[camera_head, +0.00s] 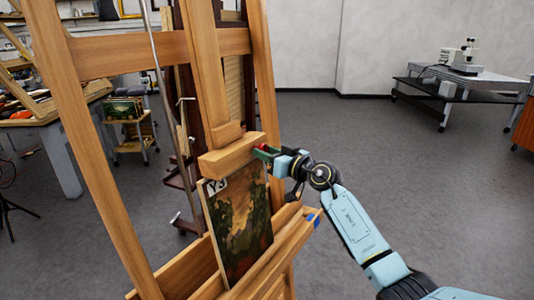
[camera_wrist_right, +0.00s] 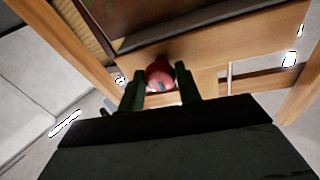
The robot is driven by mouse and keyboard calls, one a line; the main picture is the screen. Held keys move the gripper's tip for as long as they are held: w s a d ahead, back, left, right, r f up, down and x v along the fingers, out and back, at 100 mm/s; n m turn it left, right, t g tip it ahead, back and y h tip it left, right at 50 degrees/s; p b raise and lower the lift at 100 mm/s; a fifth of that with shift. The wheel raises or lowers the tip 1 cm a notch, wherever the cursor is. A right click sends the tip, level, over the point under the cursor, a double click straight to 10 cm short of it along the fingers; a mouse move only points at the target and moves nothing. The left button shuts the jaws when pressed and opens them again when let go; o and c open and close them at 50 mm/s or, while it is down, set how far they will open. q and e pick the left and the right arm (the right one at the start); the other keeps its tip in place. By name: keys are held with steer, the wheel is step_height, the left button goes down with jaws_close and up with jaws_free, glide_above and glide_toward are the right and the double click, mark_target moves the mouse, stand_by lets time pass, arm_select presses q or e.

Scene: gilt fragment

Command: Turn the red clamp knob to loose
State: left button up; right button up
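A small dark mark shows on the knob's face. The fingers hide part of the knob in the head view. My left gripper is not in view.
The easel's wooden uprights (camera_head: 97,150) and lower ledge (camera_head: 275,257) frame the painting. A blue part (camera_head: 313,219) sits at the ledge's right end. A workbench with a microscope (camera_head: 467,57) stands far right. Grey floor between is clear.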

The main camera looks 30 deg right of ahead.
steer(key=shift+c, duration=0.7)
